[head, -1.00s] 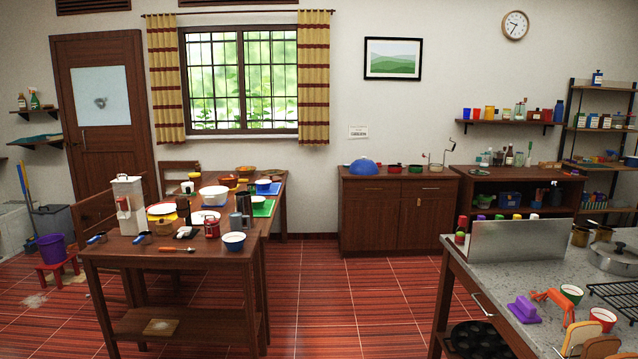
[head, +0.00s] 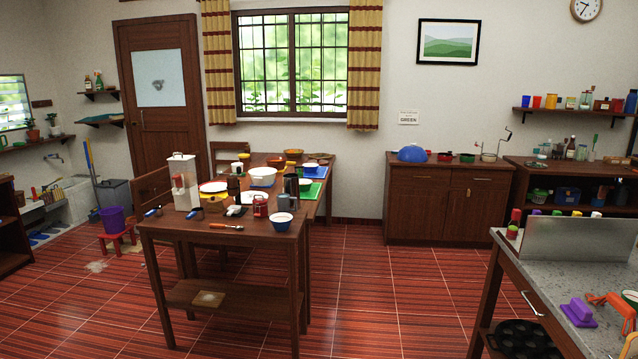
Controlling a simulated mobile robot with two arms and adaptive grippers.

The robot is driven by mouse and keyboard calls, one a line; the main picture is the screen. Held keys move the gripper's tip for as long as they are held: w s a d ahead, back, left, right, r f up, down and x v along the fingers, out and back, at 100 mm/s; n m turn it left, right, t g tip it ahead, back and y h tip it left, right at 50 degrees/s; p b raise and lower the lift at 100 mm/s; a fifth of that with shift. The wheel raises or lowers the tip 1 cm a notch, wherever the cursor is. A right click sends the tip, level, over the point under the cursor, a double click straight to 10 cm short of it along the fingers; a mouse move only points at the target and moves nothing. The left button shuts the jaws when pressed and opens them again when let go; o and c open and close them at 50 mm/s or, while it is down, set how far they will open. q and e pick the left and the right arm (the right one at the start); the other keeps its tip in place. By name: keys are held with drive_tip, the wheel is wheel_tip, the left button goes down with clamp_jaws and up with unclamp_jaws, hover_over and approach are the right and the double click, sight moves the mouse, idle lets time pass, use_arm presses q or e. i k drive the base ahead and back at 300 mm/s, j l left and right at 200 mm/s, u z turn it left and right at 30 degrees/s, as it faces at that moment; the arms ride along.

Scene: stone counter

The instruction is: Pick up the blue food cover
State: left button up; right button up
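The blue food cover (head: 411,153) is a dome resting on the left part of the top of a dark wooden cabinet (head: 446,211) against the back wall. It stands well away from me, beyond open floor. Neither of my grippers shows in the head view.
A wooden table (head: 226,229) crowded with dishes stands at left-centre. A stone counter (head: 530,278) with a metal panel (head: 578,239) is at the right. Tiled floor (head: 355,290) lies clear between them, up to the cabinet. A purple bucket (head: 113,218) on a red stool stands at the left.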

sight(411, 154)
drive_tip(key=i+z, duration=0.45)
drive_tip(key=i, duration=0.5)
drive_tip(key=i+z, duration=0.15)
drive_tip(key=i, duration=0.5)
drive_tip(key=i+j+z, duration=0.15)
drive_tip(key=i, duration=1.2)
drive_tip(key=i+l+u, duration=0.1)
drive_tip(key=i, duration=0.55)
drive_tip(key=i+l+u, duration=0.1)
drive_tip(key=i, duration=0.6)
drive_tip(key=i+z, duration=0.15)
drive_tip(key=i, duration=0.5)
drive_tip(key=i+j+z, duration=0.15)
drive_tip(key=i, duration=0.55)
drive_tip(key=i+j+z, duration=0.2)
drive_tip(key=i, duration=0.45)
drive_tip(key=l, duration=0.1)
